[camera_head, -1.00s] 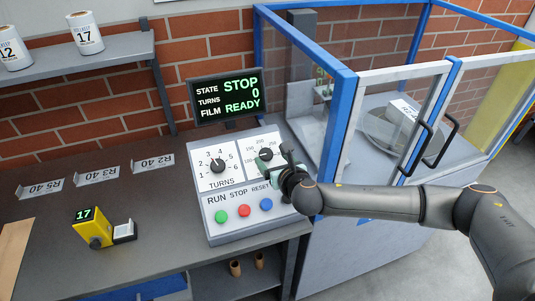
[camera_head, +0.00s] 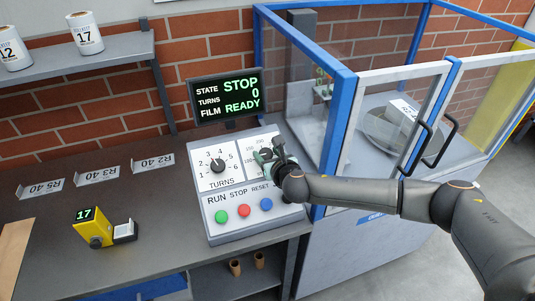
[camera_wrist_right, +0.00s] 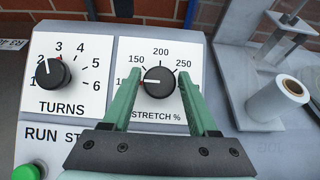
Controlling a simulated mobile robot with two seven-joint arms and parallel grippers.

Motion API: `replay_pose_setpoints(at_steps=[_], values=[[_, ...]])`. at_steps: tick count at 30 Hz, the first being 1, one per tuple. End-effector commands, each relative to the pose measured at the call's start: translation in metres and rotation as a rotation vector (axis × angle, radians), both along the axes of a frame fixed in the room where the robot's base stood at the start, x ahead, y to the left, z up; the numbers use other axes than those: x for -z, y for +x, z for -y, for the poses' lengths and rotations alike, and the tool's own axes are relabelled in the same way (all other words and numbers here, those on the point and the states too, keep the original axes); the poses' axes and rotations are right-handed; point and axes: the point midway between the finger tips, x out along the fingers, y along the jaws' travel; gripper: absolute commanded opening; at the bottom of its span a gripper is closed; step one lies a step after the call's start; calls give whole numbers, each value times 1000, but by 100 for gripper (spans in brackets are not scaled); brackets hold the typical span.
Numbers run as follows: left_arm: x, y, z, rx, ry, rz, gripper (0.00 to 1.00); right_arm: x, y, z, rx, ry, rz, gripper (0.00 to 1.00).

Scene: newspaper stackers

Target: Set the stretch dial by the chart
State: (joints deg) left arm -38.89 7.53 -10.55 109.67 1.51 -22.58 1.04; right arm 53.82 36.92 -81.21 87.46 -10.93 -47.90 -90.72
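The stretch dial (camera_wrist_right: 161,86), a black knob labelled STRETCH %, is on the white panel of the control box (camera_head: 237,229). Its pointer line lies to the left, toward the lowest mark, whose label is partly hidden. In the head view the dial (camera_head: 265,155) is partly covered by my right gripper (camera_head: 270,158). In the right wrist view the green fingers of my right gripper (camera_wrist_right: 160,76) stand apart, one on each side of the knob; I cannot tell whether they touch it. No readable chart shows. My left gripper is not in view.
The turns dial (camera_head: 217,166) sits left of the stretch dial; green, red and blue buttons (camera_head: 244,210) lie below. A screen (camera_head: 227,95) reads STOP, 0, READY. A yellow device (camera_head: 92,230) showing 17 stands on the bench. A blue-framed glass enclosure (camera_head: 342,120) stands to the right.

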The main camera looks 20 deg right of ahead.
Motion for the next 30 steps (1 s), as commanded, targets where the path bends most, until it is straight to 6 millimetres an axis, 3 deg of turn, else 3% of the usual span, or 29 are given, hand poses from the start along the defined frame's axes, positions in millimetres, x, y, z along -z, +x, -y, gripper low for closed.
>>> replay_pose_setpoints(at_steps=[2,15,30], values=[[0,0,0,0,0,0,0,0,0,0,0,0,0,49],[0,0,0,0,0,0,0,0,0,1,1,0,-1,0],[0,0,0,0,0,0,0,2,-1,-1,105,61,-5,0]])
